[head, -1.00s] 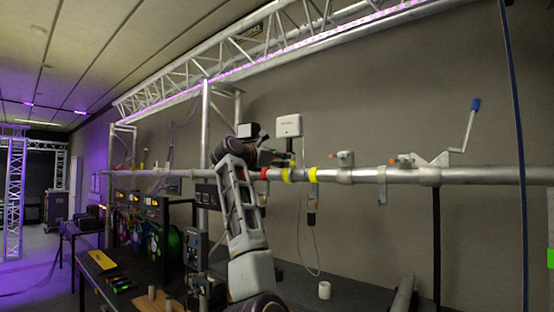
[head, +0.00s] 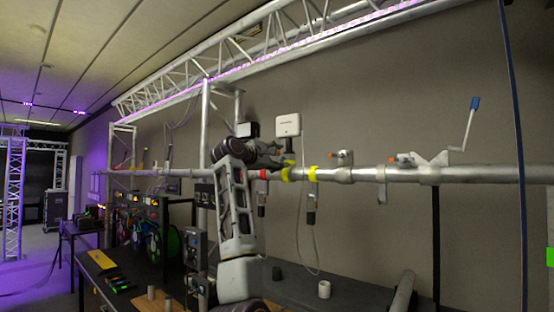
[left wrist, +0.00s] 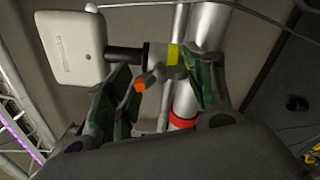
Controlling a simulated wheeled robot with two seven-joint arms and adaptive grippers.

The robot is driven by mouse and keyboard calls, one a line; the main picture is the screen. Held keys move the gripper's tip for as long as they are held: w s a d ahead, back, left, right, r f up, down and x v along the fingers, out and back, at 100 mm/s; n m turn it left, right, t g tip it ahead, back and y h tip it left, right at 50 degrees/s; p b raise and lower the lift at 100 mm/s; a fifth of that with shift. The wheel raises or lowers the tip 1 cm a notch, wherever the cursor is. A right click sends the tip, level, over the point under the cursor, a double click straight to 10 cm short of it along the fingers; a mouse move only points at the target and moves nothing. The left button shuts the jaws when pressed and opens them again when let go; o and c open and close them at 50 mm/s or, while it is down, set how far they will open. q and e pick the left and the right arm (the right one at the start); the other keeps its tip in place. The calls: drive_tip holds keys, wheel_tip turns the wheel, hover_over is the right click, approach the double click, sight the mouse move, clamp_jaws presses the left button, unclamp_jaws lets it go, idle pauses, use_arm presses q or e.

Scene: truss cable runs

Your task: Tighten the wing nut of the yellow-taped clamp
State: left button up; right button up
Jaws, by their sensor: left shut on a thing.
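The yellow-taped clamp (head: 286,173) sits on the long horizontal pipe, just right of a red band (head: 263,174). In the left wrist view its yellow tape (left wrist: 174,54) shows beside a black stem that carries a white box (left wrist: 75,47). The orange-tipped wing nut (left wrist: 139,86) shows close to the inner side of one finger. My left gripper (head: 281,159) is at the clamp, just below the white box. In the left wrist view, my left gripper (left wrist: 162,88) is shut on the wing nut, which the fingers partly hide. My right gripper is not in view.
A second yellow band (head: 312,174) with a hanging bracket is close to the right. More clamps with orange tips (head: 345,157) follow along the pipe (head: 480,174). A blue-handled crank (head: 475,104) stands farther right. A cable hangs below the white box.

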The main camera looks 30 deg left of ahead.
use_arm(q)
drive_tip(key=m, duration=0.6)
drive_tip(key=shift+f, duration=0.2)
drive_tip(key=shift+c, duration=0.2)
drive_tip(key=m, duration=0.5)
drive_tip(key=shift+f+m, duration=0.1)
drive_tip(key=shift+m, duration=0.3)
drive_tip(key=shift+o, duration=0.2)
drive_tip(key=m+p, duration=0.1)
drive_tip(key=m, duration=0.4)
drive_tip(key=shift+w+f, duration=0.1)
drive_tip(key=m+p, duration=0.1)
drive_tip(key=m, duration=0.4)
drive_tip(key=shift+a+m+p, duration=0.1)
drive_tip(key=shift+m+p, duration=0.2)
drive_tip(key=shift+p, duration=0.1)
drive_tip(key=o, duration=1)
drive_tip(key=shift+c, duration=0.2)
drive_tip(key=shift+o, duration=0.2)
